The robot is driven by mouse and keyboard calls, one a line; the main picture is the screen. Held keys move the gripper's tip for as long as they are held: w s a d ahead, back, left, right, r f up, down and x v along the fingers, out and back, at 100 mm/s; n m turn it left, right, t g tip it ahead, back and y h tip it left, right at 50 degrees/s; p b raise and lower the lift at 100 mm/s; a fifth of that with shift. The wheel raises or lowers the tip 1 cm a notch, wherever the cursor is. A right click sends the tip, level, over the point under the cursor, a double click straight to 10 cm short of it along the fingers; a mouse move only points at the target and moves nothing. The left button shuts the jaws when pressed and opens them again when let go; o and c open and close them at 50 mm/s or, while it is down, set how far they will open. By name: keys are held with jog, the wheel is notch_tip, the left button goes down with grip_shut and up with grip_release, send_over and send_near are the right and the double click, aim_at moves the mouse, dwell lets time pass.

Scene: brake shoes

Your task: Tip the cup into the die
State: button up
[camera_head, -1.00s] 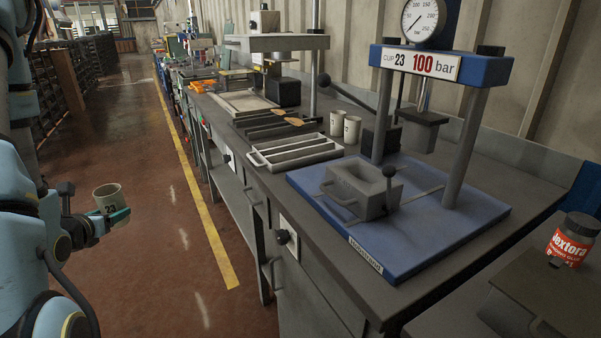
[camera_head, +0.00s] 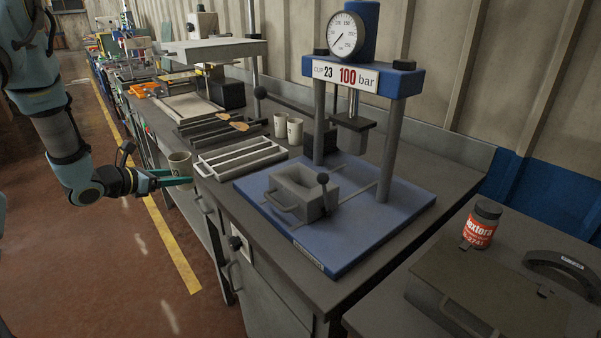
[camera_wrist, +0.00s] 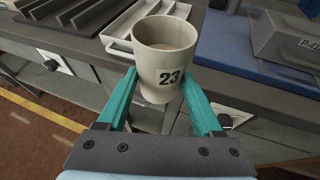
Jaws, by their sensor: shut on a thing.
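My gripper (camera_wrist: 158,110) is shut on a cream cup (camera_wrist: 166,62) marked 23, its teal fingers on either side. The cup is upright and holds greyish-brown contents. In the head view the cup (camera_head: 180,168) is in front of the bench's edge, left of the press. The die (camera_head: 301,189) is a grey open-topped block with a rectangular cavity and a front handle. It sits on the press's blue base (camera_head: 370,232), beside the posts and in front of the ram. In the wrist view part of the die (camera_wrist: 290,40) shows at the upper right.
The press (camera_head: 360,75) has a gauge and a sign reading CUP 23, 100 bar. A slotted tray (camera_head: 240,160) and two cups (camera_head: 288,128) stand left of it. A red-labelled jar (camera_head: 481,225) stands at the right.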

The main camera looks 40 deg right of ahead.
jog(key=s+d+r+m+g+p, duration=0.2)
jog(key=s+d+m+g, duration=0.1)
jog(key=d, duration=0.5)
jog(key=s+d+r+m+g+y+p, duration=0.1)
jog(key=s+d+m+g+p, duration=0.2)
jog(key=d, duration=0.5)
jog(key=s+d+r+m+g+y+p, duration=0.1)
jog(key=s+d+r+m+g+p, duration=0.1)
jog(key=s+d+g, duration=0.3)
jog(key=s+d+m, duration=0.1)
jog(key=d, duration=0.3)
jog(key=shift+r+m, duration=0.35)
jog(key=shift+m, duration=0.05)
jog(key=shift+s+r, duration=0.15)
jog(key=shift+s+a+r+m+t+h+b, duration=0.2)
jog(key=shift+s+a+r+m+t+b, duration=0.1)
jog(key=shift+s+r+m+t+b, duration=0.6)
jog(key=shift+s+a+r+m+t+h+b, duration=0.25)
jog(key=shift+s+r+m+t+b, duration=0.3)
jog(key=shift+s+m+t+b, duration=0.5)
jog(key=shift+a+r+m, duration=0.1)
jog(key=shift+a+m, duration=0.05)
jog(key=shift+m, duration=0.2)
jog(key=shift+s+f+m+t+b, duration=0.15)
jog(key=shift+f+m+t+b, duration=0.25)
jog(key=shift+b, duration=1.15)
